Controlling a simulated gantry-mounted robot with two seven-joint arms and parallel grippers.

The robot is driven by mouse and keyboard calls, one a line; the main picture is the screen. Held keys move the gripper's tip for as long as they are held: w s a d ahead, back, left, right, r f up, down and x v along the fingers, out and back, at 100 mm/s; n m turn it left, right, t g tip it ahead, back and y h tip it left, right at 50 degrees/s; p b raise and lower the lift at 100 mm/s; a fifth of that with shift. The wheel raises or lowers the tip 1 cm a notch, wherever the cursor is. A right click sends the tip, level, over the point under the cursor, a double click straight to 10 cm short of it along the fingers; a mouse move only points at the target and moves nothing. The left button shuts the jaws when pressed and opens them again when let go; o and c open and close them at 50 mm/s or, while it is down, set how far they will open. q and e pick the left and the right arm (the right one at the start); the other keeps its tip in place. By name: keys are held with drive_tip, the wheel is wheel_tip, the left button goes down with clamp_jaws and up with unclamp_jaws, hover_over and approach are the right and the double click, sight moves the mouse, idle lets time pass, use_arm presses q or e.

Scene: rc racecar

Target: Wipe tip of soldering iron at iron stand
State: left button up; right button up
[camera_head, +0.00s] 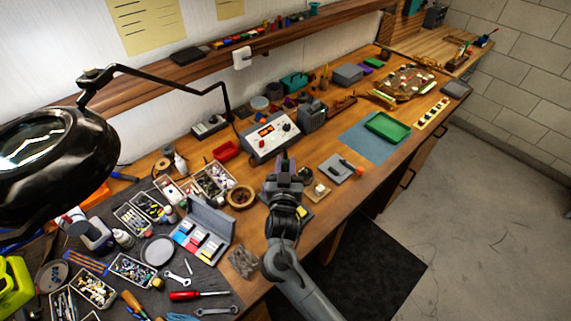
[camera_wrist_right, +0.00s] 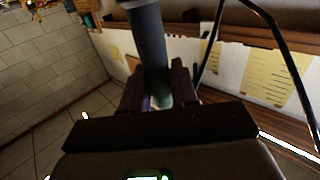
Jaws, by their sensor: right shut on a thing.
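My right gripper (camera_head: 286,164) is over the middle of the workbench, its arm reaching in from the bottom. In the right wrist view its two dark fingers (camera_wrist_right: 157,88) are shut on a dark grey cylinder (camera_wrist_right: 148,40), which looks like the soldering iron's handle. Its tip cannot be made out in either view. A grey soldering station (camera_head: 268,136) with a red display stands just beyond the gripper. A dark grey block (camera_head: 312,116) beside it may be the iron stand; I cannot tell for sure. My left gripper is not in view.
A black magnifier lamp (camera_head: 55,155) hangs at the left. A parts case (camera_head: 203,236), a round wooden bowl (camera_head: 240,197) and loose tools crowd the bench left of my arm. A grey plate (camera_head: 338,168) and a green tray (camera_head: 387,127) lie to the right.

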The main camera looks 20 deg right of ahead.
sight(285, 151)
drive_tip(key=shift+r+p, duration=1.55)
drive_tip(key=shift+r, duration=0.25)
drive_tip(key=shift+r+p, duration=1.15)
drive_tip(key=shift+r, duration=0.05)
